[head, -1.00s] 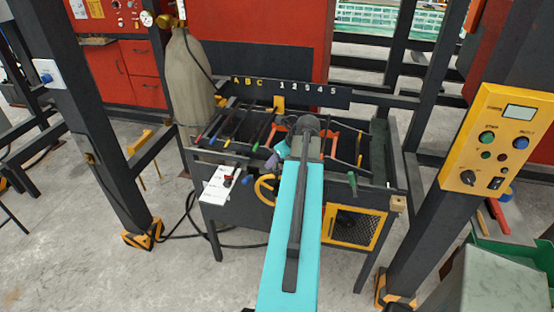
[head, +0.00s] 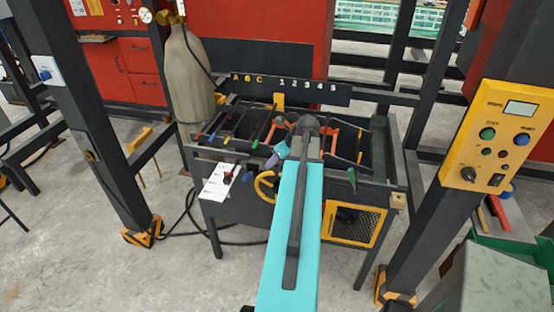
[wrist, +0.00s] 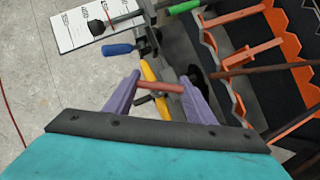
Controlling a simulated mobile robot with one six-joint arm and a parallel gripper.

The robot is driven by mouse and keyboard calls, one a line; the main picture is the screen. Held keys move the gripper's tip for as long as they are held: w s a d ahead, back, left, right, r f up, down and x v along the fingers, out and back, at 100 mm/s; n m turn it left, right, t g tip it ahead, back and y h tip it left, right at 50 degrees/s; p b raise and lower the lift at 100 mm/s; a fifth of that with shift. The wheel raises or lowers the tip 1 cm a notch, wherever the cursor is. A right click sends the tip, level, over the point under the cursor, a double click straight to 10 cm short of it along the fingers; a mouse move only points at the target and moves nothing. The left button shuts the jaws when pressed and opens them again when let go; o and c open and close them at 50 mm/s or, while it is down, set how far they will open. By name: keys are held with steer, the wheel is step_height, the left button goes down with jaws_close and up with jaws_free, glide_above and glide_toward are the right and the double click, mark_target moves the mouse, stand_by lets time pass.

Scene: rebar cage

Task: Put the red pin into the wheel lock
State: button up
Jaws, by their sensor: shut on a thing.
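My gripper (wrist: 159,82) has purple fingers and is shut on the red pin (wrist: 160,88), which lies crosswise between the fingertips in the wrist view. The yellow wheel (wrist: 148,70) is just beyond the pin and partly hidden by it and the fingers. It also shows in the head view (head: 264,186), on the front of the dark bench. I cannot make out the lock hole or tell whether the pin touches anything.
A white labelled plate (head: 218,181) with a dark knob is left of the wheel. A blue handle (wrist: 118,49) and a green handle (wrist: 184,7) stick out nearby. Orange toothed racks (wrist: 222,70) and rods fill the bench top. Dark posts stand on both sides.

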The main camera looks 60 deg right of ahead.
steer(key=shift+f, duration=0.65)
steer(key=o, duration=1.2)
steer(key=shift+r, duration=0.1)
steer(key=shift+b+v, duration=2.15)
steer(key=shift+v, duration=4.65)
